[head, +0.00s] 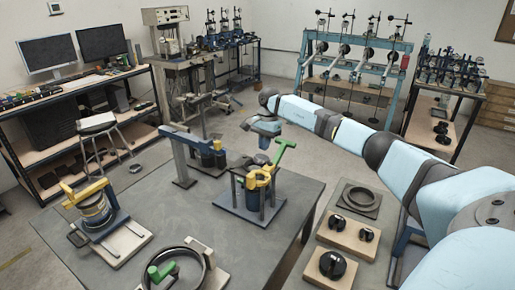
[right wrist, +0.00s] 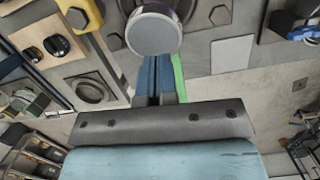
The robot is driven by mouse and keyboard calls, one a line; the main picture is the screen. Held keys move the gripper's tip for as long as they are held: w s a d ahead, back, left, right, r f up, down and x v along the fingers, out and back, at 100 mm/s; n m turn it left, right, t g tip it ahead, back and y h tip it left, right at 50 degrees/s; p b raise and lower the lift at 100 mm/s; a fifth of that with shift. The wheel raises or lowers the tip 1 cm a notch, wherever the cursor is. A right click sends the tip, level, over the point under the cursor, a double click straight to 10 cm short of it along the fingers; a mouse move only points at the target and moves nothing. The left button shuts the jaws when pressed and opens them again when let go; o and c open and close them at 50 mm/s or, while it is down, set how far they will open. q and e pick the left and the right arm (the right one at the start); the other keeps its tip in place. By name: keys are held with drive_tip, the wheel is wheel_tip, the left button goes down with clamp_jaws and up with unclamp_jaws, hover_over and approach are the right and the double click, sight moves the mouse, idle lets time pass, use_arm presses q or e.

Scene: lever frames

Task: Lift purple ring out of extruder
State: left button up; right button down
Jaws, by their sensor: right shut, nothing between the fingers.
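I take the extruder to be the stand with posts and a dark blue base (head: 252,206) on the grey table, with a yellow part and a green T-handle (head: 285,152) on top. My right gripper (head: 264,146) is above and behind it, shut and empty. In the right wrist view the shut blue fingers (right wrist: 156,78) point at a round grey disc with a dark purplish rim (right wrist: 153,33). I cannot tell whether this is the purple ring. No purple ring shows clearly in the head view. My left gripper is not in view.
A device with a yellow handle (head: 87,190) stands on the table's left. A large dark ring with a green part (head: 161,272) is at the front. A blue-grey post with an arm (head: 182,160) stands behind left. Wooden blocks (head: 352,236) lie right.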

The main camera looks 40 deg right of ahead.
sight(256, 159)
drive_tip(key=a+p, duration=0.1)
drive_tip(key=a, duration=0.1)
drive_tip(key=s+a+p, duration=0.1)
drive_tip(key=a, duration=0.1)
drive_tip(key=shift+a, duration=0.1)
drive_tip(key=shift+w+f, duration=0.1)
drive_tip(key=shift+f, duration=0.45)
drive_tip(key=shift+f+b, duration=0.3)
drive_tip(key=shift+b, duration=0.3)
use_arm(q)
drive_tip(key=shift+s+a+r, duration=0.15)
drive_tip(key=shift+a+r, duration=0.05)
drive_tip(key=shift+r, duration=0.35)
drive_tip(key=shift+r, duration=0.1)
use_arm(e)
drive_tip(key=shift+r, duration=0.1)
drive_tip(key=shift+d, duration=0.2)
